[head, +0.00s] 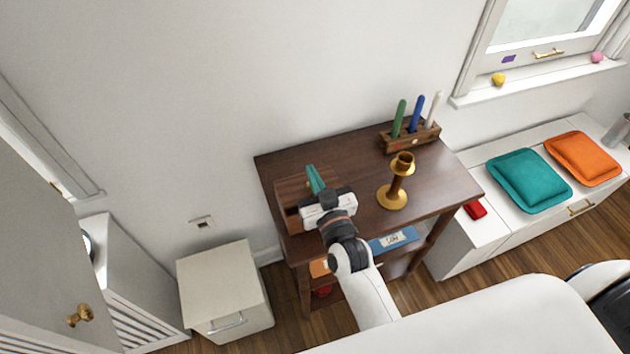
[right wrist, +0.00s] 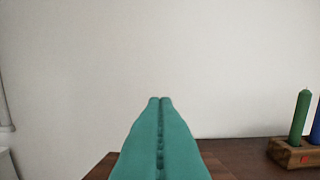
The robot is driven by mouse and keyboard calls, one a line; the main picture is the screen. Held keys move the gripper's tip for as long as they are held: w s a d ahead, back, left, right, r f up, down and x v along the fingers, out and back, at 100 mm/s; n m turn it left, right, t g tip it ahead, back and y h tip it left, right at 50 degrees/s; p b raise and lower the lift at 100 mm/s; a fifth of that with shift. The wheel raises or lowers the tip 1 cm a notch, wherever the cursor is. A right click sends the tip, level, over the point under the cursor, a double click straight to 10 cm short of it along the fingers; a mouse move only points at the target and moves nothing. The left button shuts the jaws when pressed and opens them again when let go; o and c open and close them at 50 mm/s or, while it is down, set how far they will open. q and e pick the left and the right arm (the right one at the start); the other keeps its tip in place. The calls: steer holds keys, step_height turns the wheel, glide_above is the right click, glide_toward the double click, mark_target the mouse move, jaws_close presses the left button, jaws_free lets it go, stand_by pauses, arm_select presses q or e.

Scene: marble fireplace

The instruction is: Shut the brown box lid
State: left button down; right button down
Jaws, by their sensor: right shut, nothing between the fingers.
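The brown box (head: 292,218) sits at the left end of the dark wooden table. Its lid (head: 291,187) looks down or nearly down over the box in the head view; I cannot tell whether a small gap is left. My right gripper (head: 314,178) has teal fingers shut together with nothing between them. It is over the lid and hides part of it and of the box front. In the right wrist view the shut fingers (right wrist: 160,135) point ahead, with a brown edge of the lid (right wrist: 101,168) low beside them. Contact with the lid is unclear. My left gripper is out of view.
On the table (head: 350,158) stand a brass candlestick (head: 397,185) and a wooden holder (head: 412,138) with green, blue and white candles. A wall is behind. A white cabinet (head: 225,285) is at left; a bench with teal (head: 530,180) and orange (head: 583,157) cushions is at right.

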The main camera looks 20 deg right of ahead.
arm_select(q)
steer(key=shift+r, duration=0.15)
arm_select(e)
steer(key=shift+s+f, duration=0.25)
steer(key=shift+f, duration=0.35)
steer(key=shift+s+f, duration=0.25)
steer(key=shift+f, duration=0.3)
